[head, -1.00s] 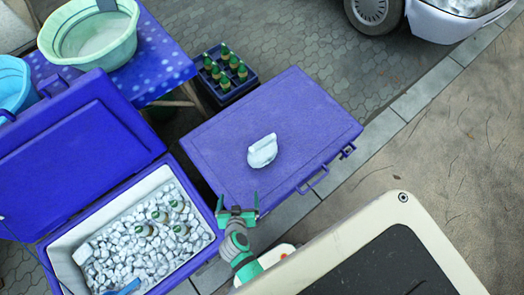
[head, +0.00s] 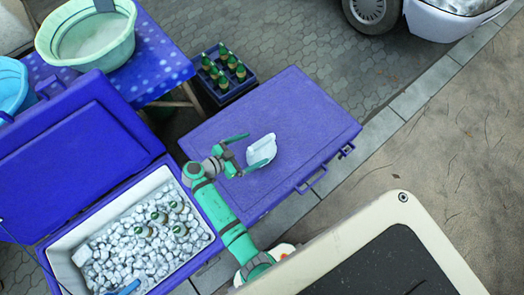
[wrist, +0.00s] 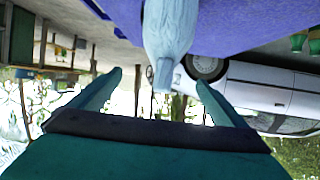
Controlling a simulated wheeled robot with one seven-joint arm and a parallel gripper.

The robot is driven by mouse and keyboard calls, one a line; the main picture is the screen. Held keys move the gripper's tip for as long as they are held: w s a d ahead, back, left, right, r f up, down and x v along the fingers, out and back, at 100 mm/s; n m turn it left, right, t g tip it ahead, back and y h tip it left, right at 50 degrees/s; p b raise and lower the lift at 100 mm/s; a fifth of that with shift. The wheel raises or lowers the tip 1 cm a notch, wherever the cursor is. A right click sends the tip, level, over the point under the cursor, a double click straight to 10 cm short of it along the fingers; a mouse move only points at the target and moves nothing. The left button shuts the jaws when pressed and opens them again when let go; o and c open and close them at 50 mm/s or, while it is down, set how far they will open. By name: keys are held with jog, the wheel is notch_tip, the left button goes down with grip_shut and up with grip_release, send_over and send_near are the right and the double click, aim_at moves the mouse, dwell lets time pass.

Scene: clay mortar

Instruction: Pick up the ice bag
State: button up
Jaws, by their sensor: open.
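The ice bag (head: 262,152) is a small whitish bag lying on the blue lid of a closed cooler (head: 315,120). My green gripper (head: 257,149) is open beside the bag's left side, with its fingers pointing right and one on either side of the bag in the picture. In the wrist view the pale bag (wrist: 170,28) shows at the top, between and beyond the two open fingertips (wrist: 159,79). The fingers have not closed on it, and I cannot tell whether either touches it.
An open blue cooler (head: 62,240) full of ice with several green bottles stands at left. A crate of bottles (head: 238,93) sits behind the closed cooler. A blue table (head: 160,70) holds a green basin (head: 48,42). A car is at the top right.

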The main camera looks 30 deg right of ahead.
aim_at(259, 146)
jog(key=x, duration=0.3)
jog(key=shift+w+d+f, duration=0.1)
jog(key=shift+d+f, duration=0.1)
jog(key=shift+d, duration=0.1)
jog(key=shift+r+x, duration=0.15)
jog(key=shift+x, duration=1.15)
jog(key=shift+r+x, duration=0.15)
jog(key=shift+x, duration=1.2)
jog(key=shift+w+d, duration=0.1)
jog(key=c, duration=2)
jog(key=shift+r, duration=0.1)
jog(key=shift+c, duration=0.8)
